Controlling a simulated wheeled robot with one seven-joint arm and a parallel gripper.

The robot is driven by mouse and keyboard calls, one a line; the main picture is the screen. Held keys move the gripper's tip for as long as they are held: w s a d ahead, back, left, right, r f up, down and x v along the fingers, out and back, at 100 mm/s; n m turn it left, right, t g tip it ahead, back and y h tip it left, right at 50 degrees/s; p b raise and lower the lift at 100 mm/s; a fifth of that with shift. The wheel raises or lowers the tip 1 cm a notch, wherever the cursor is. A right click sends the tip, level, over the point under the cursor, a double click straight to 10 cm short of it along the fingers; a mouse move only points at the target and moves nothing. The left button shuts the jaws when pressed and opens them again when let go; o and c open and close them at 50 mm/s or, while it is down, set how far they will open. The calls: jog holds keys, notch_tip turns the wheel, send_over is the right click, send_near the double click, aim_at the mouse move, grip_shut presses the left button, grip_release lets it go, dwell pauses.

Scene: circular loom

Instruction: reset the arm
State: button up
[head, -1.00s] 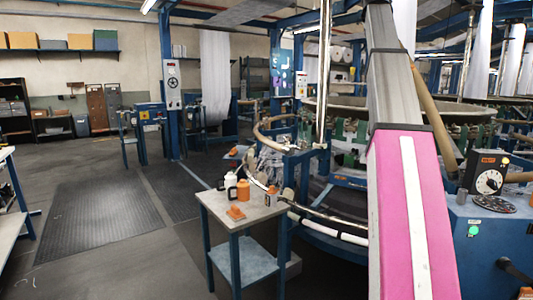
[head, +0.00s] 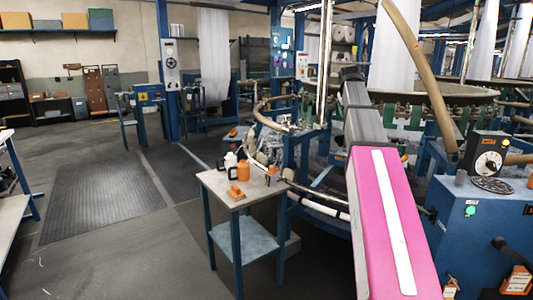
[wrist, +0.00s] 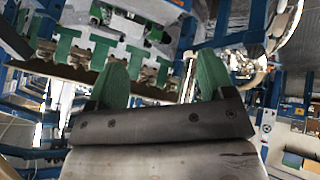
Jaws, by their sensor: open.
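My arm reaches forward from the lower right of the head view, a pink link with a white stripe followed by a grey link and a dark joint. My gripper is not clearly visible there, as its end lies behind my own arm. In the wrist view my gripper (wrist: 160,80) shows two green fingers standing well apart. It is open, with nothing between them. The blue and green loom frame (wrist: 95,50) lies beyond the fingertips; I cannot tell how far.
A small side table (head: 213,186) with bottles and an orange item stands left of my arm. A blue control cabinet (head: 470,235) with a dial box (head: 487,155) is close on the right. The circular loom (head: 440,93) fills the background. Open floor (head: 105,200) lies left.

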jog(key=s+a+f+g+y, duration=0.1)
jog(key=s+a+f, duration=0.2)
jog(key=f, duration=0.7)
jog(key=s+a+f+g, duration=0.1)
jog(key=s+a+f, duration=0.2)
jog(key=f, duration=0.7)
jog(key=s+a+f+g+y, duration=0.1)
jog(key=s+a+f, duration=0.2)
jog(key=f, duration=0.7)
jog(key=s+a+f+g, duration=0.1)
jog(key=s+a+f, duration=0.3)
jog(key=s+f, duration=0.7)
jog(key=s+a+f+g+y, duration=0.1)
jog(key=s+a+f, duration=0.3)
jog(key=s+f, duration=0.6)
notch_tip(320, 180, down, 2)
jog(key=shift+s+f+m+g+y, duration=0.15)
jog(key=shift+s+m+g+y, duration=0.2)
jog(key=shift+g, duration=0.25)
